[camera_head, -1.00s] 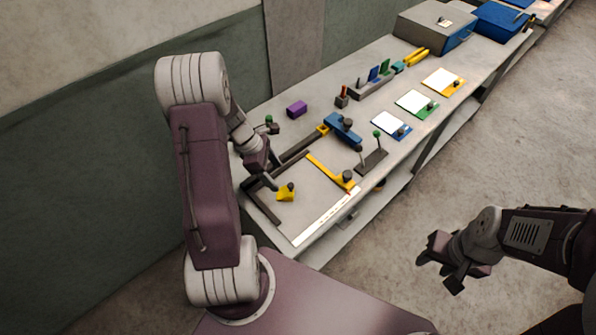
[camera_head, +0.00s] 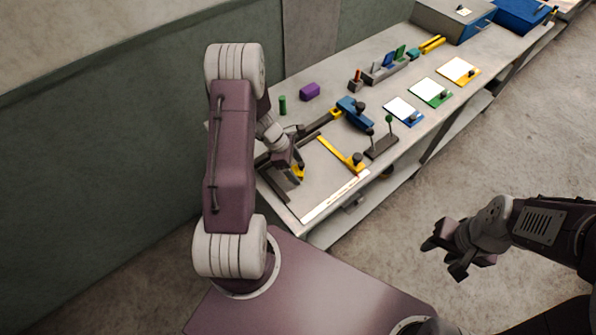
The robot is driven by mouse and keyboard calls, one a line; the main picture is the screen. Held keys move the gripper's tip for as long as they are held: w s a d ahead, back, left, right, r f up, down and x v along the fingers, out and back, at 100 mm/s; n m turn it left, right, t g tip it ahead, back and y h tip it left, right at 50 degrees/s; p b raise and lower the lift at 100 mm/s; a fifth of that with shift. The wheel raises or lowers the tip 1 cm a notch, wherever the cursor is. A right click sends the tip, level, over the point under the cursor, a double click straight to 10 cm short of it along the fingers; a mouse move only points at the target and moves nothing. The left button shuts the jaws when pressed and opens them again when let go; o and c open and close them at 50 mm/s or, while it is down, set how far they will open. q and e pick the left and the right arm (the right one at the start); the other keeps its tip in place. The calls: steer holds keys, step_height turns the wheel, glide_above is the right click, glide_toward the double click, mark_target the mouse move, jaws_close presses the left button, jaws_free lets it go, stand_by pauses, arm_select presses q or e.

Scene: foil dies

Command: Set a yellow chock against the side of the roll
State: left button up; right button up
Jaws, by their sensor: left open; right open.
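A small yellow chock (camera_head: 299,171) is on the left part of the bench, inside the corner of a dark L-shaped rail. My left gripper (camera_head: 295,172) is open, right at the chock and partly covering it. I cannot tell whether the fingers are around it or touching it. I cannot make out a roll; my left arm hides part of the bench's near left side. My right gripper (camera_head: 455,262) is open and empty, out over the floor to the right of the bench.
A yellow bar with a dark knob (camera_head: 340,154), a blue clamp (camera_head: 353,113) and a dark lever block (camera_head: 381,146) stand beyond the chock. A purple block (camera_head: 310,91) and a green cylinder (camera_head: 282,104) are near the wall. White-topped plates (camera_head: 403,110) line the right edge.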

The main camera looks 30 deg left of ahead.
mark_target(296, 170)
arm_select(q)
steer(key=c, duration=1.5)
step_height(296, 170, up, 4)
steer(key=shift+w+r, duration=0.1)
steer(key=shift+r, duration=0.15)
steer(key=d+r, duration=0.2)
steer(key=d, duration=0.2)
steer(key=s+d+r, duration=0.1)
steer(key=d+r, duration=0.1)
steer(key=d, duration=0.1)
steer(key=d+r, duration=0.2)
steer(key=d, duration=0.2)
steer(key=shift+s+d+r, duration=0.2)
steer(key=shift+d+r, duration=0.05)
steer(key=shift+d, duration=0.05)
